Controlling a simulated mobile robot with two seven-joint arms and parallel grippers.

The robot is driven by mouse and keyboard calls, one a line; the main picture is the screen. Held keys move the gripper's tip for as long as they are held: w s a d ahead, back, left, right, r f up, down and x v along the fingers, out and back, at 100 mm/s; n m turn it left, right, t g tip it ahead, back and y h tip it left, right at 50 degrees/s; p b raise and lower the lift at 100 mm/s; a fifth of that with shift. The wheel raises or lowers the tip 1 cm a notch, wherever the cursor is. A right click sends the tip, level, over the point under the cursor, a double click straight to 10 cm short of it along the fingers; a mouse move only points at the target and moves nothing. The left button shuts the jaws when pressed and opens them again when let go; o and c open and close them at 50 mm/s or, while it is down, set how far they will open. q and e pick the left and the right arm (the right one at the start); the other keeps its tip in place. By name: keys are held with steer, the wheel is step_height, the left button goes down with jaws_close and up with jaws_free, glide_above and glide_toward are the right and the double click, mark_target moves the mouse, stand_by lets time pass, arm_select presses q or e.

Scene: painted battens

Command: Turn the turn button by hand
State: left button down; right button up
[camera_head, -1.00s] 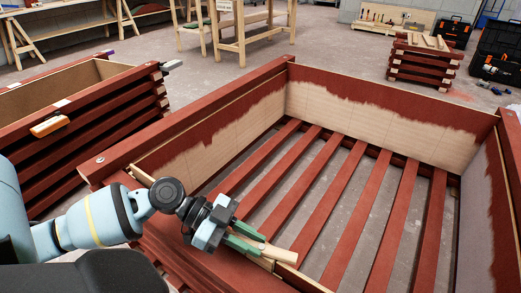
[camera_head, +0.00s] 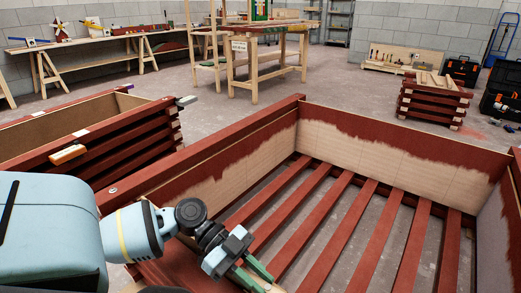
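My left gripper (camera_head: 258,279) is low in the head view, over the near left corner of a red-painted slatted frame (camera_head: 225,150). Its two green fingers stand apart, but the bottom edge of the picture cuts off the tips. A sliver of pale wood (camera_head: 276,289) shows by the tips; I cannot tell whether it lies between them. I cannot single out the turn button for sure. A small light-wood block (camera_head: 67,154) sits on the side of the red crate (camera_head: 110,150) at left, away from the gripper. My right gripper is not in view.
The frame's walls are partly painted, and its slatted bottom is open to the floor. A wooden workbench (camera_head: 255,60) and a long table (camera_head: 105,50) stand at the back. A stack of red battens (camera_head: 432,104) and black toolboxes (camera_head: 461,70) are at the far right.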

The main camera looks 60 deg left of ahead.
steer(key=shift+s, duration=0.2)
arm_select(q)
steer(key=c, duration=1.3)
jaws_free()
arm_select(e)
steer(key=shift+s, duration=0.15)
arm_select(q)
steer(key=shift+s+a+r, duration=0.1)
steer(key=shift+a+r, duration=0.05)
steer(key=shift+a, duration=0.15)
steer(key=p+v, duration=0.2)
steer(key=v, duration=0.4)
steer(key=shift+s+a+r+p, duration=0.15)
steer(key=shift+s+a+p, duration=0.05)
steer(key=shift+a+p, duration=0.25)
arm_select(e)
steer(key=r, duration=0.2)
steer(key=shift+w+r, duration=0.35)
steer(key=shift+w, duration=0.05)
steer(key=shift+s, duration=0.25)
